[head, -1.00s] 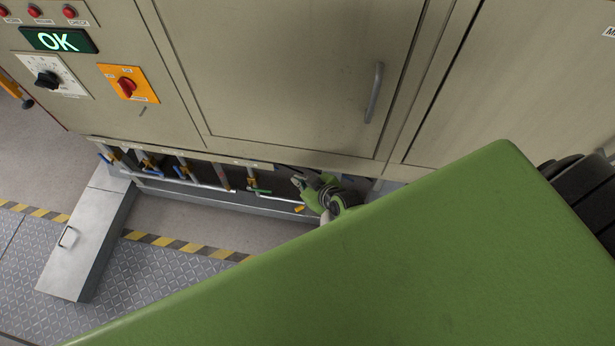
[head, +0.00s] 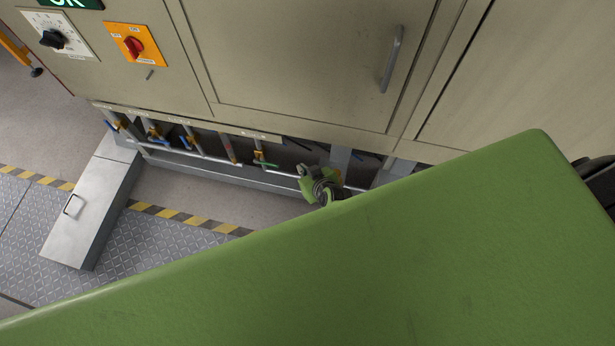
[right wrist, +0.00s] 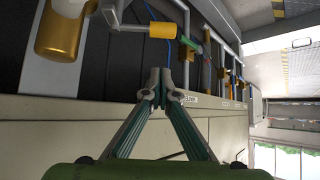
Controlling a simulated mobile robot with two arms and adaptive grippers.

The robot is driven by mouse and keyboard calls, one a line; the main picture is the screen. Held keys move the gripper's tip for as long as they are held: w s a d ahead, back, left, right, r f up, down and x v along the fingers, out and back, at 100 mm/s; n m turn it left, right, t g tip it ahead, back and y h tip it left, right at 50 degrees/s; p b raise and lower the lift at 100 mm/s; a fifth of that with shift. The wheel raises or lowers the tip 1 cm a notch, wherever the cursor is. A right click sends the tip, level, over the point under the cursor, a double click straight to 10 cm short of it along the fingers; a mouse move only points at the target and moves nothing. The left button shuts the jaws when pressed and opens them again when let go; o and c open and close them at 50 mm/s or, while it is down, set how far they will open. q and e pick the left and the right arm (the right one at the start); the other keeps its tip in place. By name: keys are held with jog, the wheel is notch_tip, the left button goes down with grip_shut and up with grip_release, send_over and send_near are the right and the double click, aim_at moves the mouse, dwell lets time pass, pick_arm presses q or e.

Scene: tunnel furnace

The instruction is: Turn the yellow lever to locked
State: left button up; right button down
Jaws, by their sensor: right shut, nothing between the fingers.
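In the right wrist view, a yellow-sleeved lever (right wrist: 163,30) on a grey bar is above and just beyond my right gripper (right wrist: 160,76). The gripper is shut with nothing between its fingertips, and a gap shows between them and the yellow sleeve. In the head view, my right gripper (head: 304,171) is at the low opening under the cabinet, right of the row of valves. The yellow sleeve cannot be made out there. I cannot read any locked marking. My left gripper is not in view.
Several pipe valves, one with a green handle (head: 266,165), line the opening. A brass-coloured cylinder (right wrist: 60,32) is left of the lever. The cabinet door (head: 300,60) is above. A yellow bar (head: 14,48) is at far left.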

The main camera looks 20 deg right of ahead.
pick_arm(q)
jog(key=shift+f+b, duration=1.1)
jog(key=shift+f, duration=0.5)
pick_arm(e)
jog(key=shift+s+d+f, duration=0.1)
jog(key=shift+s+f, duration=0.4)
jog(key=shift+f, duration=0.35)
jog(key=shift+s+d+f, duration=0.1)
jog(key=shift+s+f, duration=0.35)
jog(key=shift+f, duration=0.35)
